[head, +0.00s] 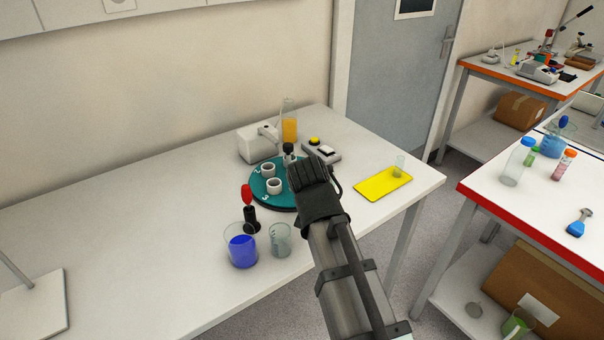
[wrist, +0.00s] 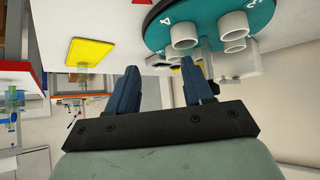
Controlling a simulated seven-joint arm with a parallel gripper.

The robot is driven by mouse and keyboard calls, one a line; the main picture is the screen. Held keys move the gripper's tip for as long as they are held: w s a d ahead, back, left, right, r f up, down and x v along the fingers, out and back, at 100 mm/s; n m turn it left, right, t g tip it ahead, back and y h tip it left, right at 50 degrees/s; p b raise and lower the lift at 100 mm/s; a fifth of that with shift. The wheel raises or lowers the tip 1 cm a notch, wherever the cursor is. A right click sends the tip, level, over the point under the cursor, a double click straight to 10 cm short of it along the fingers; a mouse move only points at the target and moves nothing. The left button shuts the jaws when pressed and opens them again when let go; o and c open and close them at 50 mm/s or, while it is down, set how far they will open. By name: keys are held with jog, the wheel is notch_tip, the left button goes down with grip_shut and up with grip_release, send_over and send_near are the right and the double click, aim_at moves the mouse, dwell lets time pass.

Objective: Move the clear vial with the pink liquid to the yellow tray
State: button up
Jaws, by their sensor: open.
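The tray also shows at the upper left of the wrist view (wrist: 88,53). My gripper (wrist: 159,66) is open, with nothing seen between its fingers. In the head view it is over the right side of the teal round rack (head: 262,192), left of the tray, and its fingertips are hidden.
The rack holds white cups (head: 274,186). A white device (head: 257,145), an orange-filled cylinder (head: 289,128) and a button box (head: 323,152) are behind it. A blue-filled beaker (head: 241,250), an empty beaker (head: 280,240) and a red-topped item (head: 248,200) are in front. The left tabletop is mostly clear.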

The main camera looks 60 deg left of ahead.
jog(key=shift+n+y, duration=0.5)
jog(key=shift+y, duration=0.1)
jog(key=shift+w+a+f, duration=0.35)
jog(key=shift+a+f, duration=0.25)
jog(key=shift+a, duration=0.8)
jog(key=shift+w+a+f, duration=0.4)
jog(key=shift+a+f, duration=0.25)
jog(key=shift+a, duration=0.7)
jog(key=shift+w+a+f, duration=0.35)
jog(key=shift+a+f, duration=0.25)
jog(key=shift+a, duration=0.8)
grip_shut()
